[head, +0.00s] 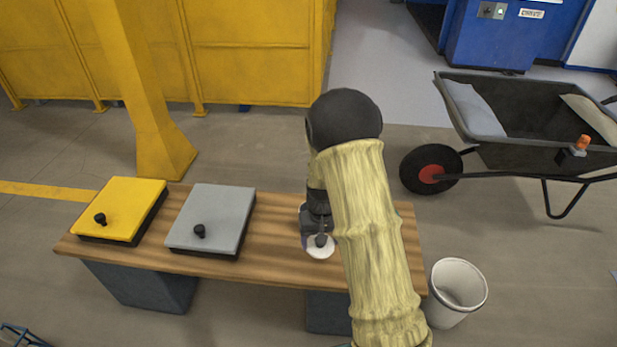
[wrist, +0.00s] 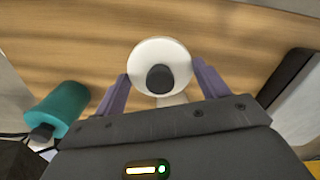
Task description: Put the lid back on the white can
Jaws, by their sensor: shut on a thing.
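My gripper (head: 319,236) is low over the right part of the bench, pointing down. In the wrist view its two purple fingers (wrist: 164,88) are closed against the sides of a round white lid (wrist: 147,54) with a black knob. The lid also shows as a white disc under my gripper in the head view (head: 320,252). A pale piece shows just below the lid in the wrist view; I cannot tell whether it is a can. An open white can (head: 447,311) stands upright on the floor, right of the bench.
The wooden bench (head: 285,254) carries a yellow box (head: 128,207) and a grey box (head: 215,215), each with a black knob, on its left. A teal cylinder (wrist: 62,105) lies left in the wrist view. A wheelbarrow (head: 500,120) stands behind. My arm hides the bench's right part.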

